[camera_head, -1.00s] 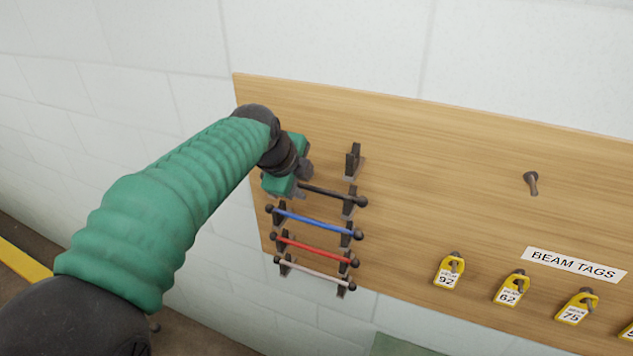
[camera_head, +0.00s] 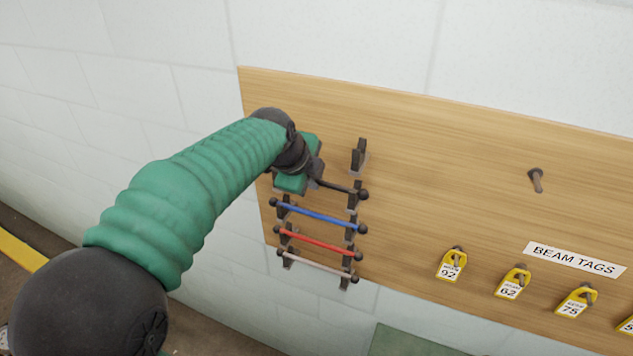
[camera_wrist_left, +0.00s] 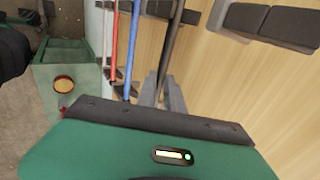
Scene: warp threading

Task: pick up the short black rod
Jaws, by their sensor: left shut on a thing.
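The short black rod (camera_head: 340,188) lies across a pair of dark pegs on the wooden board, above the blue rod. Its right end with a round knob shows in the head view; its left part is hidden by my gripper. My left gripper (camera_head: 315,178) is at the rod's left part, shut on it. In the left wrist view the black rod (camera_wrist_left: 172,45) runs up from between the finger tips (camera_wrist_left: 162,95). My right gripper is not in view.
Below are a blue rod (camera_head: 318,216), a red rod (camera_head: 315,241) and a pale rod (camera_head: 315,264) on pegs. An empty peg (camera_head: 359,156) sits above. The upper board is clear.

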